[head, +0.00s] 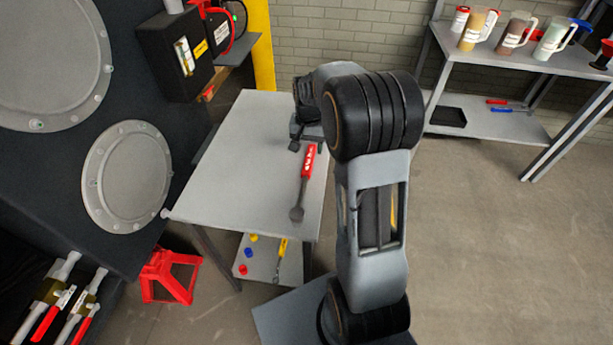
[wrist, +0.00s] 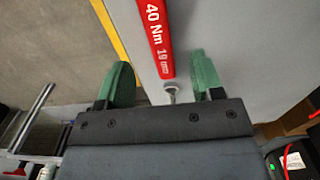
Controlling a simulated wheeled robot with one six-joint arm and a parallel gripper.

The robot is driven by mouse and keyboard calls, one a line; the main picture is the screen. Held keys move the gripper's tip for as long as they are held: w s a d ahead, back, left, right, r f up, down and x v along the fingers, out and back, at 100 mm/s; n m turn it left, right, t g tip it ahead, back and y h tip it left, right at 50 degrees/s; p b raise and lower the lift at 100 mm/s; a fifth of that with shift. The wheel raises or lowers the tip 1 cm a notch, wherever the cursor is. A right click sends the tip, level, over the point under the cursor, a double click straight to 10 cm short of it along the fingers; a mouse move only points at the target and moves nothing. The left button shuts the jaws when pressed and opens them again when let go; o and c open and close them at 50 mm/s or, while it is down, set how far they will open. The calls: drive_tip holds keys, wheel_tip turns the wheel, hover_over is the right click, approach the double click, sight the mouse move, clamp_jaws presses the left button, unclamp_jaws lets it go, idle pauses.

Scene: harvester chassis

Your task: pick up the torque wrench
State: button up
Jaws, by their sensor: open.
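The torque wrench (head: 307,165) lies on the grey table (head: 245,150), near its right edge in the head view. It has a red handle with white lettering and a dark grey shaft and head toward the table's near edge. In the wrist view its red handle (wrist: 157,38) reads "40 Nm 19 mm", with a thin metal end below it. My gripper (wrist: 162,78) is open, its green fingertips apart on either side of the wrench in the picture. I cannot tell the height gap. In the head view my gripper (head: 296,141) is beside the handle's far end, partly hidden by my arm.
A shelf rack (head: 490,113) with jugs stands at the back right. The dark chassis (head: 60,130) with round covers is on the left. A red jack stand (head: 170,275) stands on the floor. A lower shelf (head: 268,262) under the table holds small tools. The tabletop left of the wrench is clear.

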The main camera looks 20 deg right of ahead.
sight(309, 161)
drive_tip(key=shift+s+f, duration=0.15)
drive_tip(key=shift+f, duration=3.25)
drive_tip(key=shift+c, duration=0.2)
drive_tip(key=shift+r, duration=0.1)
clamp_jaws()
